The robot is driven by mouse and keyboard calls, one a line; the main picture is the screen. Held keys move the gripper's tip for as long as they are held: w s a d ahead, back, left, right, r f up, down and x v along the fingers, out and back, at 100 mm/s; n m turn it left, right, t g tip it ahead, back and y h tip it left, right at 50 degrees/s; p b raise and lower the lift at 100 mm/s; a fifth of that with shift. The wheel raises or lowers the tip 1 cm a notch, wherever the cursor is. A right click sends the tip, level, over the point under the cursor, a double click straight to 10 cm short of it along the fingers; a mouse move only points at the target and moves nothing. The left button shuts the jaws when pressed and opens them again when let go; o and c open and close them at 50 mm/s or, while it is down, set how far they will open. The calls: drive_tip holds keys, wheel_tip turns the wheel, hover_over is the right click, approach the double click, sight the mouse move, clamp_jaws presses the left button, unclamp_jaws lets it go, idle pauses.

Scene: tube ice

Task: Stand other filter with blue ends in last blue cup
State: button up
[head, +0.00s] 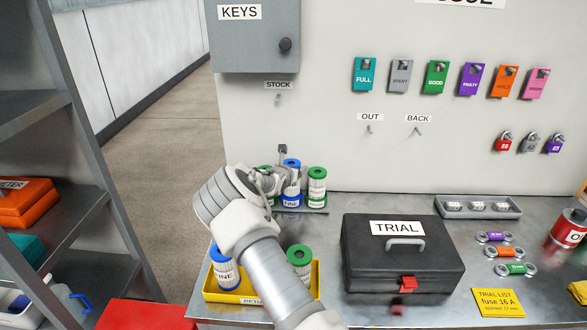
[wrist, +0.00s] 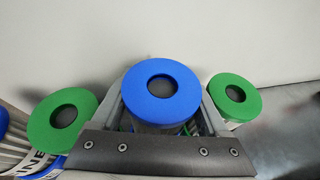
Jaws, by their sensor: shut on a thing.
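A filter with blue ends (head: 292,164) is upright over or in a blue cup labelled FINE (head: 292,201) on the bench by the wall. I cannot tell whether its lower end rests on the cup's bottom. My gripper (wrist: 163,122) is shut on this filter, with a finger on either side; its blue top ring (wrist: 160,92) fills the middle of the wrist view. Another blue-ended filter (head: 227,272) stands at the left in the yellow tray (head: 262,299). My arm hides part of the cup row and tray.
Green-ended filters flank the held one, at right (wrist: 234,96) and left (wrist: 62,122). A green-ended filter (head: 299,258) also stands in the yellow tray. A black TRIAL case (head: 402,262) sits to the right. The wall is close behind the cups.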

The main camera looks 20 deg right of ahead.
drive_tip(key=shift+f+b, duration=1.05)
drive_tip(key=shift+f, duration=0.15)
drive_tip(key=o, duration=1.3)
